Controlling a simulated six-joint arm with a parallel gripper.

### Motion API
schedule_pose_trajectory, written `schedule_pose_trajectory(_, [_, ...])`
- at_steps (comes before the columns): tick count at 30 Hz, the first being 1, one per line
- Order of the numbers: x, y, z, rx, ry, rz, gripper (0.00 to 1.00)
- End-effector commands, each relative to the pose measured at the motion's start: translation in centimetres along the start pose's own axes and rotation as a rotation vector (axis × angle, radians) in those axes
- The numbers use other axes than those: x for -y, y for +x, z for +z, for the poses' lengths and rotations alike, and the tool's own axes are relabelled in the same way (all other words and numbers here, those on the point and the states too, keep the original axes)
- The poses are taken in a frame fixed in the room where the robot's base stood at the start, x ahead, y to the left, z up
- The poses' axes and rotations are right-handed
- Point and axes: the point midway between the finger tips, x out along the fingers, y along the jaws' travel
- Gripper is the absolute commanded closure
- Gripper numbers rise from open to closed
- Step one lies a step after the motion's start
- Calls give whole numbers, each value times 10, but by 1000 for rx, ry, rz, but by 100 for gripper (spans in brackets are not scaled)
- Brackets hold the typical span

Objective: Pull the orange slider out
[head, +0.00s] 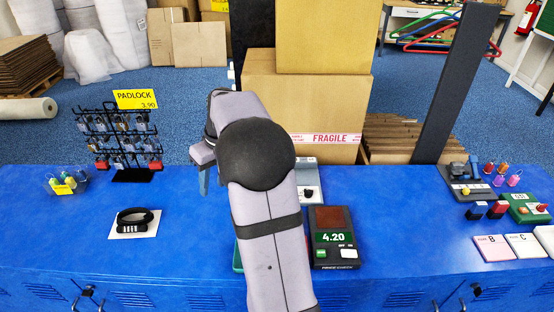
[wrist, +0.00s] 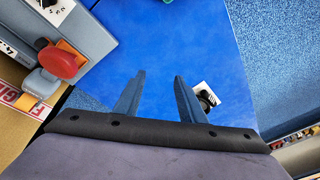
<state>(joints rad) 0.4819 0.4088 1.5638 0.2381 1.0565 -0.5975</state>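In the wrist view, a grey device (wrist: 98,38) at the upper left carries a rounded red knob (wrist: 58,62). An orange part (wrist: 72,48), which looks like the slider, shows beside the knob, and more orange shows below it; how they join is hidden. My gripper (wrist: 158,76) is open and empty, its two blue-grey fingers apart over the bare blue counter, to the right of the device. In the head view, my gripper (head: 203,182) is partly hidden at the left of my arm. A grey device with a black knob (head: 308,193) shows partly behind my arm.
A scale reading 4.20 (head: 333,238) stands right of my arm. A black banded lock (head: 136,220) lies on a white card at left, near a padlock rack (head: 122,145). Cartons (head: 307,95) stand behind the counter. The counter between lock and arm is clear.

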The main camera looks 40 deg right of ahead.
Motion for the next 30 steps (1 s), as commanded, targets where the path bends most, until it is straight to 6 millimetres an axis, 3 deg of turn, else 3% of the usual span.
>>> schedule_pose_trajectory(1, [-27,-14,-12,-20,-7,-2,63])
schedule_pose_trajectory(4, [-75,-30,-27,-65,-52,-3,63])
schedule_pose_trajectory(9, [-159,-52,-33,-139,-142,10,63])
schedule_pose_trajectory(12, [-202,-43,-19,-159,-213,15,63])
schedule_pose_trajectory(15, [-228,-23,-3,-161,-278,12,63])
schedule_pose_trajectory(21, [-258,4,22,-160,-366,8,63])
schedule_pose_trajectory(30, [-264,12,28,-160,-391,6,63])
